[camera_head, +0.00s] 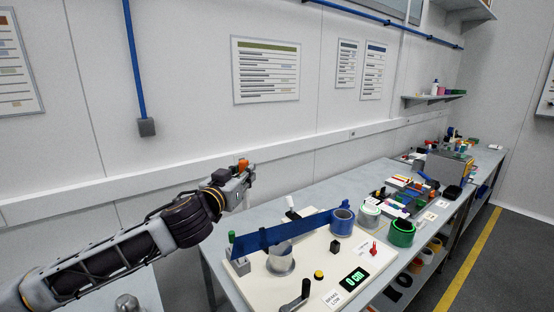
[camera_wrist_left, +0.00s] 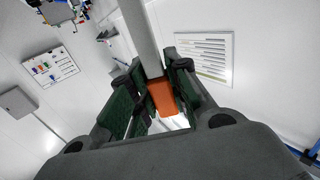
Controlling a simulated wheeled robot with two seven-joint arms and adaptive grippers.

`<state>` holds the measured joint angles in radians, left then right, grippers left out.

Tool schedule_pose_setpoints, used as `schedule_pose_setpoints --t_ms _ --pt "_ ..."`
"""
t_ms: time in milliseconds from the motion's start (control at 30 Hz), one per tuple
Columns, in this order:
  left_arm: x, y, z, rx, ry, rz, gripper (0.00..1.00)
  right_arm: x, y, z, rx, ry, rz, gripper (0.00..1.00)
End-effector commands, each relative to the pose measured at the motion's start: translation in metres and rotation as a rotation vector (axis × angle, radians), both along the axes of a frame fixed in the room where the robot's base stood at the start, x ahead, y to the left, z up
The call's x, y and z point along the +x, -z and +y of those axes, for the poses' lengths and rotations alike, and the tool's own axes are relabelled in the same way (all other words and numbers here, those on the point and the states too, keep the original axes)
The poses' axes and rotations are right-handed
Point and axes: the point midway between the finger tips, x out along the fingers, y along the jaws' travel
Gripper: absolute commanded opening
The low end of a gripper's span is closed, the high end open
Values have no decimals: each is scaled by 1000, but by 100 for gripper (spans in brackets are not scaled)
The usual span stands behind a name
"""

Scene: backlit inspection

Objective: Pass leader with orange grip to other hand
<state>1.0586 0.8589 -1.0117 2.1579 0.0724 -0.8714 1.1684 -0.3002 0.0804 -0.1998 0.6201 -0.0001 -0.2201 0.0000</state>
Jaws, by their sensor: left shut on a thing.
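My left gripper (camera_head: 241,180) is raised above the left end of the workbench, in front of the white wall. It is shut on the leader with orange grip. The orange grip (camera_wrist_left: 163,97) sits between the green-padded fingers in the left wrist view, and a plain grey length (camera_wrist_left: 140,32) of the leader extends from it toward the top of that picture. In the head view only a small orange part (camera_head: 243,163) of the leader shows at the fingertips. My right gripper is in neither view.
Below and right of the gripper, a cream board (camera_head: 322,284) on the bench carries a blue slanted bar (camera_head: 285,233), a clear cylinder and a green "0 cm" display (camera_head: 354,281). Tape rolls (camera_head: 401,233) and trays stand farther right. The air around the gripper looks clear.

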Motion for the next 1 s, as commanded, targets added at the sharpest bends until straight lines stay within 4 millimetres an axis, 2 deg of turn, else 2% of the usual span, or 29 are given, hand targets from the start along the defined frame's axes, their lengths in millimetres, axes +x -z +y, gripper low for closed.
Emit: schedule_pose_setpoints --t_ms 600,1000 --pt "-4 41 49 0 -131 2 0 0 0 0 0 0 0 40" --pt "-7 70 72 0 -184 3 0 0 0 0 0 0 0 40"
